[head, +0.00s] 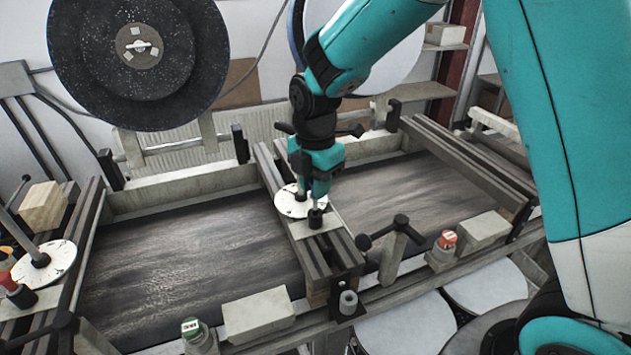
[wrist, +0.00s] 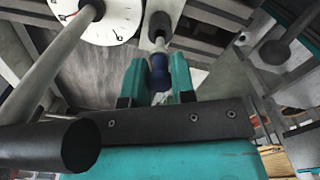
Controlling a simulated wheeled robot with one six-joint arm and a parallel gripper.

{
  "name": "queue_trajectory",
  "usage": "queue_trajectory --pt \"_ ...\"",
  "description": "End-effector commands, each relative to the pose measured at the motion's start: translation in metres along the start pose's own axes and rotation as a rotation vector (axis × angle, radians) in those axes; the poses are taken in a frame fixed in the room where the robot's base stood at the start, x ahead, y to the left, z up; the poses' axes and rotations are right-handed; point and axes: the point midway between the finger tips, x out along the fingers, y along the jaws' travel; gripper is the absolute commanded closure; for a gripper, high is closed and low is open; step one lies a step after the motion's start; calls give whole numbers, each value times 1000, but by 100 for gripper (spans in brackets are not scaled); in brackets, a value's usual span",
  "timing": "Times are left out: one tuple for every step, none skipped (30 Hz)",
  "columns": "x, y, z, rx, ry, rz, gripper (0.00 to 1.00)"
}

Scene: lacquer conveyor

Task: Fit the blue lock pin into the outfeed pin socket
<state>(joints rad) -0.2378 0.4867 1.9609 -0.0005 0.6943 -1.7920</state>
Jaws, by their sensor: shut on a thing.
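My gripper (head: 315,197) points down over the middle crossbeam in the head view. In the wrist view, my gripper (wrist: 158,88) is shut on the blue lock pin (wrist: 159,72), with its blue part between the teal fingers. A pale shaft runs from the blue part toward a black round collar (wrist: 158,22), which looks like a pin socket. The collar also shows in the head view (head: 316,218), directly below the fingertips. I cannot tell whether the shaft's tip is inside it or just above. The fingers hide most of the pin in the head view.
A white dial (head: 291,202) lies beside the collar, and a thick lever (wrist: 45,65) shows close by in the wrist view. A red-topped pin (head: 8,282) stands at far left. A black-knobbed handle (head: 398,228) stands right of the crossbeam. Dark belts on both sides are clear.

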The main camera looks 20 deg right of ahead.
Motion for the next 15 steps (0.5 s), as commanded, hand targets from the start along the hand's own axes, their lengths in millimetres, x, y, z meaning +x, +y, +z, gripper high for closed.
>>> queue_trajectory --pt "0 0 0 0 0 0 99" --pt "0 0 0 0 0 0 99" --pt "0 0 0 0 0 0 99" --pt "0 0 0 0 0 0 99" --pt "0 0 0 0 0 0 99" --pt "0 0 0 0 0 0 99" --pt "0 0 0 0 0 0 99" --pt "0 0 0 0 0 0 99" --pt "1 0 0 0 0 0 99" --pt "1 0 0 0 0 0 99" --pt "2 0 0 0 0 0 99" --pt "3 0 0 0 0 0 99" --pt "4 0 0 0 0 0 99" --pt "4 0 0 0 0 0 99" --pt "6 0 0 0 0 0 99"
